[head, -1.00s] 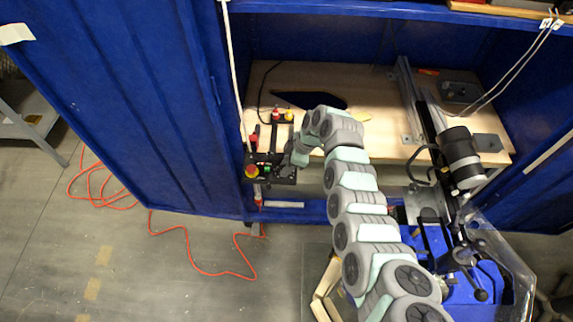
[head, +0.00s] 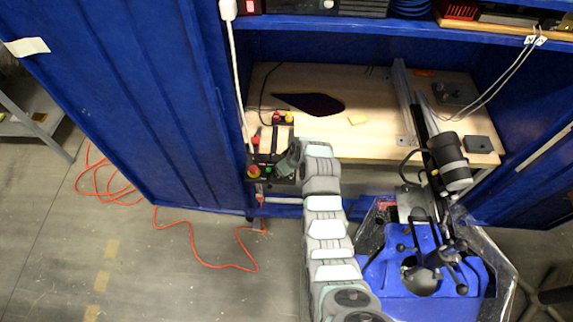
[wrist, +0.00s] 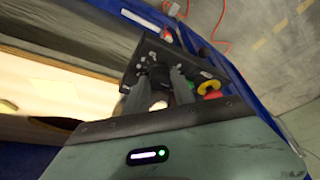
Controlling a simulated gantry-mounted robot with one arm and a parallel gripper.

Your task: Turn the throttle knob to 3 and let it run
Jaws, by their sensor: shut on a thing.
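A black control box (head: 283,180) sits at the left front edge of the wooden worktop. It carries a red mushroom button on a yellow base (head: 254,171) and a green button (head: 268,170). My gripper (head: 288,165) is at the right part of this box. In the wrist view, both fingers of my gripper (wrist: 163,84) reach the box face and are shut on a dark knob (wrist: 159,75), mostly hidden between them. The green button (wrist: 191,84) and the yellow-based red button (wrist: 210,88) are beside the fingers. The knob's scale and setting are not readable.
The wooden worktop (head: 370,135) holds a dark flat piece (head: 310,102) and a rail with a black cylindrical unit (head: 451,162). Blue cabinet walls (head: 150,110) stand at the left. A blue machine (head: 430,275) is at front right. An orange cable (head: 200,262) lies on the floor.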

